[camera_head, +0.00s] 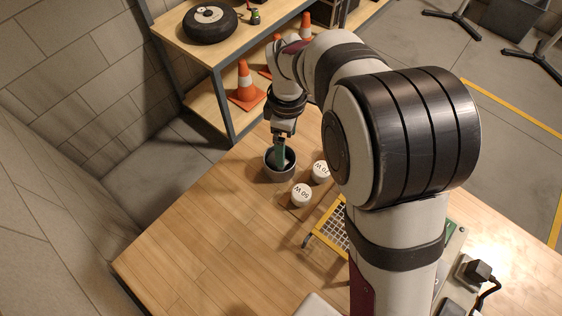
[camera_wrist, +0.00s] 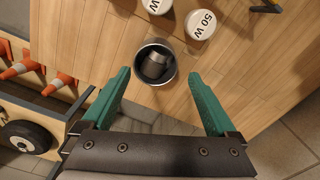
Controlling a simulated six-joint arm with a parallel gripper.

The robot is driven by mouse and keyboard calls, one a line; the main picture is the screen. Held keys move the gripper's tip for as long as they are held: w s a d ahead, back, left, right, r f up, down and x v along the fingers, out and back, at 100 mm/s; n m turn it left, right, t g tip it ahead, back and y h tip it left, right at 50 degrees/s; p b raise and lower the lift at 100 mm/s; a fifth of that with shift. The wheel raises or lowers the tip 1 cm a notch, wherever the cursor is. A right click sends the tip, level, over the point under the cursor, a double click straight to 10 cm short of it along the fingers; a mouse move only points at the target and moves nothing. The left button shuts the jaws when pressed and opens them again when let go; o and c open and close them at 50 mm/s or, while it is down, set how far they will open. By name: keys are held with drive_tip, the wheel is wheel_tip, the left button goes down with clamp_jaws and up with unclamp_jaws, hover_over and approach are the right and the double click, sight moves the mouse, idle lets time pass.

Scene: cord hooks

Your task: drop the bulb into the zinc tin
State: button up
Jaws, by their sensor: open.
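The zinc tin (camera_head: 281,177) is a round dark grey container standing on the wooden table. In the wrist view the tin (camera_wrist: 143,73) sits just beyond and between the fingertips. A dark grey, short cylindrical thing with a lighter end (camera_wrist: 156,66) lies tilted inside the tin; it looks like the bulb, but its glass cannot be made out. My gripper (camera_head: 283,158) is above the tin's mouth, and its green fingers are spread in the wrist view (camera_wrist: 158,76) with nothing between them. In the head view the fingers partly hide the tin's inside.
A white round piece marked 50 W (camera_head: 301,194) and another marked 70 W (camera_head: 320,171) stand to the tin's right. A yellow-framed mesh rack (camera_head: 330,229) is nearer. Shelving with orange cones (camera_head: 244,87) stands behind. The table's left front is clear.

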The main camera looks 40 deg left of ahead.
wheel_tip(320, 180, up, 15)
drive_tip(key=shift+f, duration=0.15)
drive_tip(key=s+d+m, duration=0.3)
drive_tip(key=d+m, duration=1.2)
drive_tip(key=d, duration=0.7)
drive_tip(key=s+d+f+m+y, duration=0.1)
drive_tip(key=s+d+f+m, duration=0.4)
drive_tip(key=m, duration=0.8)
drive_tip(key=s+d, duration=0.3)
drive_tip(key=s, duration=0.2)
drive_tip(key=shift+d+y, duration=0.15)
drive_tip(key=shift+y, duration=0.25)
